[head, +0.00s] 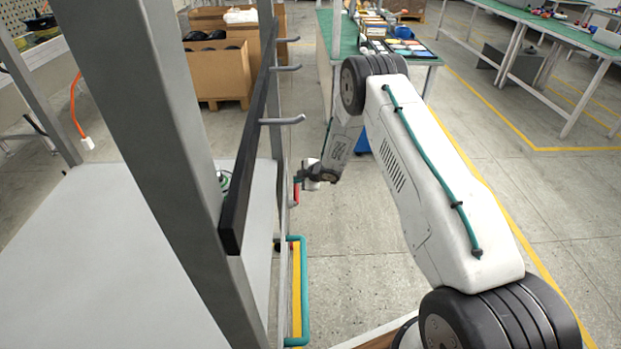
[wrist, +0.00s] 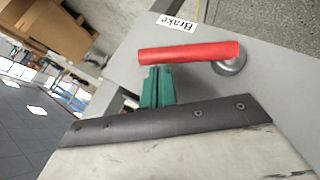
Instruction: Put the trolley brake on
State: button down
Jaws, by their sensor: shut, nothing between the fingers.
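The red brake lever (wrist: 185,52) lies across the upper part of the wrist view, with its round metal pivot (wrist: 230,65) at the right end. A white label reading "Brake" (wrist: 176,23), upside down in this view, is on the grey panel (wrist: 275,75) beside it. My gripper (wrist: 156,72) is shut and empty; its green fingertips are right at the lever's lower edge, and I cannot tell whether they touch it. In the head view, my gripper (head: 298,179) is at the side of the grey trolley (head: 120,270), just above the small red lever (head: 296,194).
The trolley's grey post (head: 150,120), black rail (head: 250,150) and metal hooks (head: 283,121) stand left of my arm. A teal bar (head: 304,290) sticks out below the lever. Cardboard boxes (head: 215,75) and a green bench (head: 345,40) are behind. Floor right of the trolley is open.

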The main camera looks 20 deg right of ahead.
jog(key=shift+w+d+f, duration=0.3)
jog(key=shift+w+f, duration=0.5)
jog(key=shift+w+d+f, duration=0.15)
jog(key=shift+w+f, duration=0.2)
jog(key=shift+f, duration=0.15)
jog(key=shift+w+d+f, duration=0.1)
jog(key=shift+w+f, duration=0.2)
jog(key=shift+f, duration=0.2)
jog(key=shift+f, duration=0.1)
jog(key=v, duration=0.8)
